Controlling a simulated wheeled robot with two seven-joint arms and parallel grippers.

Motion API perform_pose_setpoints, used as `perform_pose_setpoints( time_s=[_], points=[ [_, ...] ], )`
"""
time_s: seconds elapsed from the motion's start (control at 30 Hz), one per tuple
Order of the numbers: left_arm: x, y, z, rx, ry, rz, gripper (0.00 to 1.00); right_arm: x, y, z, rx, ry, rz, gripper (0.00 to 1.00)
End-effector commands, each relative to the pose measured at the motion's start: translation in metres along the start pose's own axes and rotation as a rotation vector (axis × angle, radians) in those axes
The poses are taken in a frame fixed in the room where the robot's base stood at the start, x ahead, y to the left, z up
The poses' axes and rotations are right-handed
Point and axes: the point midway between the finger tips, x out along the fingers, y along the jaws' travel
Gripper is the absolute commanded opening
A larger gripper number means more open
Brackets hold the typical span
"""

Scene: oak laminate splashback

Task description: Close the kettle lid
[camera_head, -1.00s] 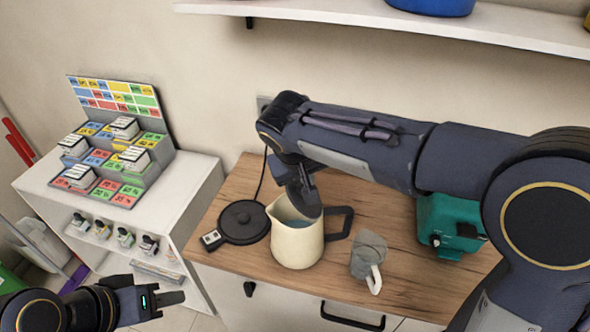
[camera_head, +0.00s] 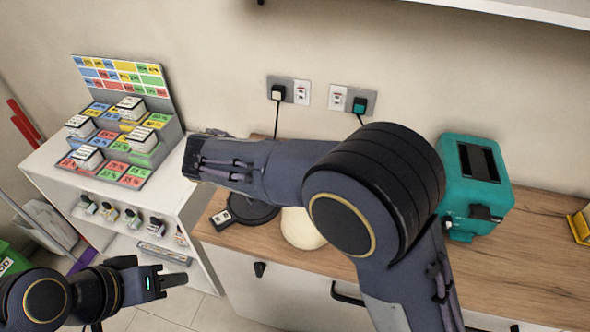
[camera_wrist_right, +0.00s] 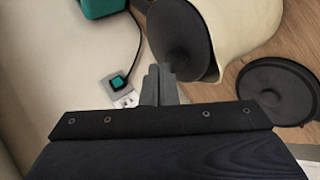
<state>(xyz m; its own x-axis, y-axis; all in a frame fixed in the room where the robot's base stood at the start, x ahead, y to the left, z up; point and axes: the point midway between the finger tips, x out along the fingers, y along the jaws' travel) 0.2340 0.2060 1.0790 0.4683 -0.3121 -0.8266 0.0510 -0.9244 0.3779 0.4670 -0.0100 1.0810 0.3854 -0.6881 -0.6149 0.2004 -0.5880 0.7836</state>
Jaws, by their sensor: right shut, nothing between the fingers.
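The cream kettle (camera_head: 300,229) stands on the wooden counter, mostly hidden behind my right arm in the head view. In the right wrist view the kettle (camera_wrist_right: 250,35) is at the upper right, with its dark round lid (camera_wrist_right: 180,40) at its mouth. I cannot tell whether the lid is fully down. My right gripper (camera_wrist_right: 160,85) is shut and empty, with its fingertips close beside the lid; contact is unclear. In the head view that gripper is hidden. My left gripper (camera_head: 172,281) is at the lower left, away from the kettle; its finger gap is unclear.
The round black kettle base (camera_head: 258,213) lies left of the kettle and also shows in the right wrist view (camera_wrist_right: 280,90). A teal toaster (camera_head: 462,185) stands to the right. A white shelf unit (camera_head: 185,205) with a colourful display (camera_head: 125,135) is at the left.

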Motion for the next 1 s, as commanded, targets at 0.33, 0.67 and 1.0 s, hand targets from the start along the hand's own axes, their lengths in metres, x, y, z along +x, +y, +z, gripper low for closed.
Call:
perform_pose_setpoints(
  time_s=[0.33,0.67,1.0],
  points=[
    [0.002,-0.001,0.001,0.0,0.0,0.0,0.36,0.001,-0.005,0.0,-0.001,0.001,-0.003,0.0],
    [0.002,-0.001,0.001,0.0,0.0,0.0,0.36,0.001,-0.006,0.0,-0.002,0.0,-0.005,0.0],
    [0.01,-0.005,0.005,0.0,0.0,0.0,0.36,0.015,-0.004,0.006,-0.004,-0.007,-0.004,0.0]
  ],
)
